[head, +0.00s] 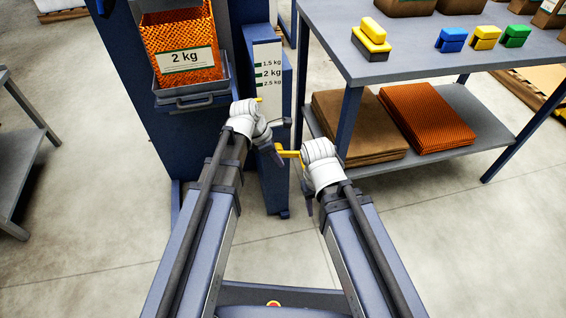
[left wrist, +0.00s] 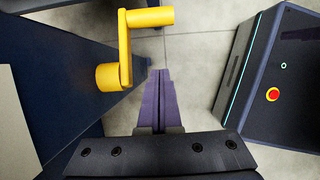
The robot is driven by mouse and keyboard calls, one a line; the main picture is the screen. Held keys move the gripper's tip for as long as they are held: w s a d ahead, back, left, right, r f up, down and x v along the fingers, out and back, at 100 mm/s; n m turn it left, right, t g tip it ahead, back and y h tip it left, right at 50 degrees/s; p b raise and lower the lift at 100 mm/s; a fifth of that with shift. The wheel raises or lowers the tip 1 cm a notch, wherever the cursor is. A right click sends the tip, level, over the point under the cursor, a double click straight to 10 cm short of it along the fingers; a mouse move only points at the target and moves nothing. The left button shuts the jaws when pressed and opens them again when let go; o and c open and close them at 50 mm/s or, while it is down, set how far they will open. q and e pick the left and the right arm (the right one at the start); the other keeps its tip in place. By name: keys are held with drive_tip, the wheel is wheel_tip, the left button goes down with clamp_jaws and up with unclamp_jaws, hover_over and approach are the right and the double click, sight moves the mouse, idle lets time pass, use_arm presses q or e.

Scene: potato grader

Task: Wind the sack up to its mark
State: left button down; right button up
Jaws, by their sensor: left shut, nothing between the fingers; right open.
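An orange mesh sack (head: 182,45) with a "2 kg" label sits in a grey tray (head: 190,93) on the blue machine. To its right, a white scale panel (head: 266,55) reads 1.5, 2 and 2.5 kg. A yellow crank (head: 288,153) sticks out low on the machine's right side, between my two grippers. The crank's arm and handle show clearly in the left wrist view (left wrist: 126,48). My left gripper (head: 279,160) is shut and empty, beside the crank and apart from it in the wrist view. My right gripper (head: 308,206) is open, pointing down, below and right of the crank.
A grey table (head: 425,62) stands at the right, bearing yellow, blue and green blocks. Its lower shelf holds a stack of brown sacks (head: 350,128) and a stack of orange mesh (head: 428,118). A grey bench (head: 15,160) is at the left edge. Floor between is clear.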

use_arm(q)
drive_tip(key=b+x, duration=0.7)
drive_tip(key=x, duration=0.2)
drive_tip(key=d+r+p, duration=0.1)
drive_tip(key=w+d+r+p, duration=0.1)
drive_tip(key=r+p, duration=0.1)
drive_tip(key=shift+d+r, duration=0.25)
drive_tip(key=shift+d, duration=0.05)
